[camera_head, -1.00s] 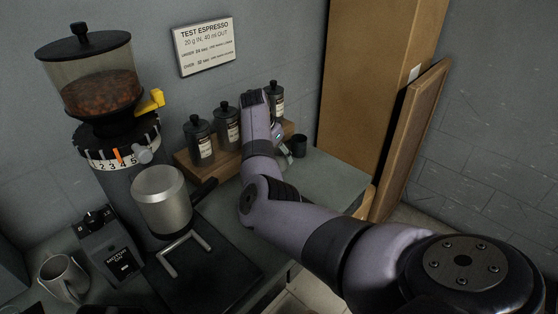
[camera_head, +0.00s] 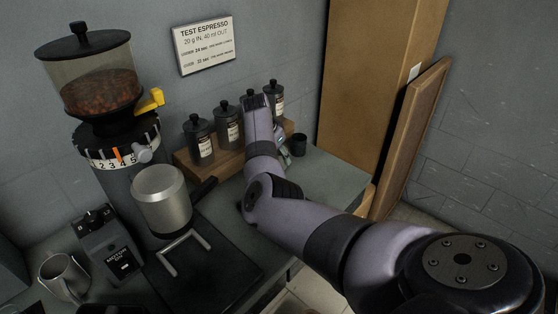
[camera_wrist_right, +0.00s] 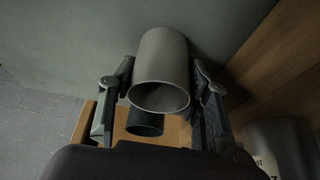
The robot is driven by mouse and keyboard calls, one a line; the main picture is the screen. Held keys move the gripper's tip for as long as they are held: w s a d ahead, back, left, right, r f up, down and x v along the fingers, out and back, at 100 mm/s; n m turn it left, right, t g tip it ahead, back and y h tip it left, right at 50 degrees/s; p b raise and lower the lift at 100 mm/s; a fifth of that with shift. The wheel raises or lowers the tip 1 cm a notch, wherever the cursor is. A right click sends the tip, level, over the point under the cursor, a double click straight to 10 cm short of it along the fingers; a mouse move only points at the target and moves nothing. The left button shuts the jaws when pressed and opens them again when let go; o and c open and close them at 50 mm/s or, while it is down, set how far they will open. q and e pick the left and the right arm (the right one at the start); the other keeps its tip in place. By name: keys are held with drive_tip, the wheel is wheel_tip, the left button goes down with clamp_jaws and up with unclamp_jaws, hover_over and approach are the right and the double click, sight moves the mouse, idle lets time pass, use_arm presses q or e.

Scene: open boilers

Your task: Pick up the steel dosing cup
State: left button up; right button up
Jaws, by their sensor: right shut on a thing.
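The steel dosing cup (camera_wrist_right: 162,62) is a plain grey cylinder in the right wrist view, its open rim facing the camera. My right gripper (camera_wrist_right: 164,85) has a finger on each side of it and is shut on it. In the head view my right arm's wrist hides the steel cup, and only a small part of the gripper (camera_head: 282,134) shows beside the wooden shelf.
A small dark cup (camera_head: 299,145) stands on the counter just right of my gripper. Several dark labelled jars (camera_head: 199,140) stand on the wooden shelf (camera_head: 212,166). A grinder (camera_head: 110,120) and a grey mug (camera_head: 62,277) are at left. Counter at right (camera_head: 335,175) is clear.

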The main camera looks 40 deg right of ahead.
drive_tip(key=c, duration=0.3)
drive_tip(key=shift+r, duration=0.15)
wheel_tip(320, 180, up, 20)
drive_tip(key=b, duration=0.1)
idle(0.5)
